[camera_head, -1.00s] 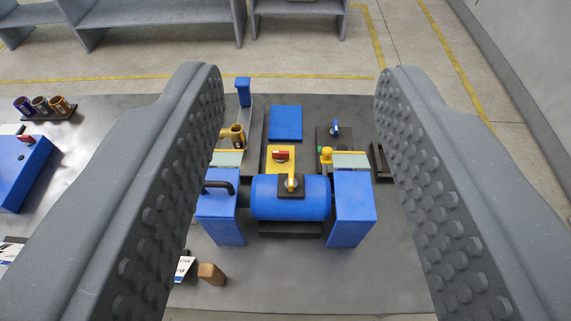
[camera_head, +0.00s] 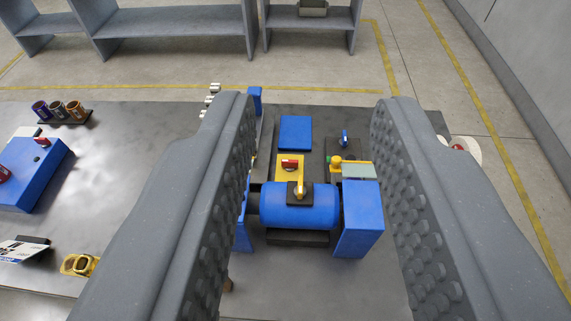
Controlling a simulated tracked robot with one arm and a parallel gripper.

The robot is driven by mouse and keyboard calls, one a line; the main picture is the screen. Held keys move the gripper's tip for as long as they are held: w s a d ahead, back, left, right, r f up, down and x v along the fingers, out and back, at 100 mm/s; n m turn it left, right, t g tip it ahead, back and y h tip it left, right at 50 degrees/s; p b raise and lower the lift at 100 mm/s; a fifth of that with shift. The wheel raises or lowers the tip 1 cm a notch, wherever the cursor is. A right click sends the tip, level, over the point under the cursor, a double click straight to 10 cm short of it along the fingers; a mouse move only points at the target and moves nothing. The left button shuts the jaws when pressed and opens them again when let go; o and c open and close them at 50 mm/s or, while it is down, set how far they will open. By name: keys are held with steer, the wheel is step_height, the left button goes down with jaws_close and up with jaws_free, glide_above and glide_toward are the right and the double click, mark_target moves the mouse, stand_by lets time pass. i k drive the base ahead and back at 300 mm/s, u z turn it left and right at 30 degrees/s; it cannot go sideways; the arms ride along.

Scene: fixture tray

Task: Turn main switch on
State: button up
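My gripper (camera_head: 312,112) is open and empty, its two grey studded fingers framing a fixture on the table. Between them a red rotary switch (camera_head: 290,164) sits on a yellow plate (camera_head: 283,177). Another red switch (camera_head: 42,142) is on a blue box (camera_head: 30,185) at far left. No readable label shows which is the main switch. The left finger hides part of the fixture's left side.
The grey table (camera_head: 120,200) is bare in the left middle. A holder with several cups (camera_head: 58,112) stands at back left. A yellow part (camera_head: 80,264) lies at front left. A blue panel (camera_head: 295,132) stands behind the yellow plate. Shelves (camera_head: 180,35) are beyond the table.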

mark_target(290, 165)
steer(key=k, duration=1.05)
steer(key=u, duration=0.8)
steer(key=i, duration=1.65)
steer(key=z, duration=0.45)
steer(key=i, duration=0.55)
steer(key=z, duration=0.45)
